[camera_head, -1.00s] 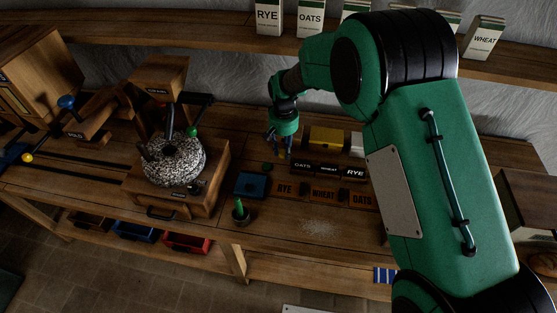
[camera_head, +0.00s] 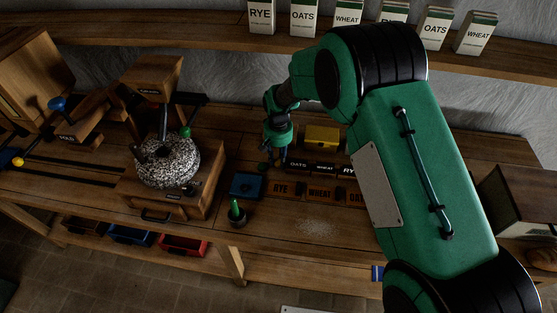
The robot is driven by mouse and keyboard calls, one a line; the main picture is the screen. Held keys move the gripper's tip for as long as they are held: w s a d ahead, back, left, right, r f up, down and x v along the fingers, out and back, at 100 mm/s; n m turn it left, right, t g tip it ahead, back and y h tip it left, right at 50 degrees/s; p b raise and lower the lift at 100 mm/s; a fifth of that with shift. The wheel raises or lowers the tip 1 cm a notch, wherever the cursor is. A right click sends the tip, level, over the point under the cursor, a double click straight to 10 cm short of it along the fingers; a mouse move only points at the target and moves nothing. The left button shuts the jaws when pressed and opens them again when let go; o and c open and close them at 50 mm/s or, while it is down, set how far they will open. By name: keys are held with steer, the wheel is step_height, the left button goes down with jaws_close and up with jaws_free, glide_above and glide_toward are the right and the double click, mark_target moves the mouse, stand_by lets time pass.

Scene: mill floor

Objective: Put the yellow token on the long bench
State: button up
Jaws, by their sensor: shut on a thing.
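My gripper (camera_head: 275,158) hangs pointing down over the long bench (camera_head: 305,255), just left of the labelled trays. It is small and dark in the view. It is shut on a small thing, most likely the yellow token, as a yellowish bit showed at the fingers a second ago. The token itself cannot be made out now. The fingertips are close above the bench top; I cannot tell whether they touch it.
A stone mill (camera_head: 168,160) is at left and a potted plant (camera_head: 238,213) in front. Bare bench lies around the pale flour patch (camera_head: 316,226).

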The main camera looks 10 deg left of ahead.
mark_target(279, 161)
steer(key=shift+f, duration=0.1)
stand_by(0.3)
steer(key=o, duration=0.5)
steer(key=shift+o, duration=0.2)
step_height(279, 161, up, 12)
steer(key=p, duration=0.2)
stand_by(0.8)
steer(key=shift+r, duration=0.2)
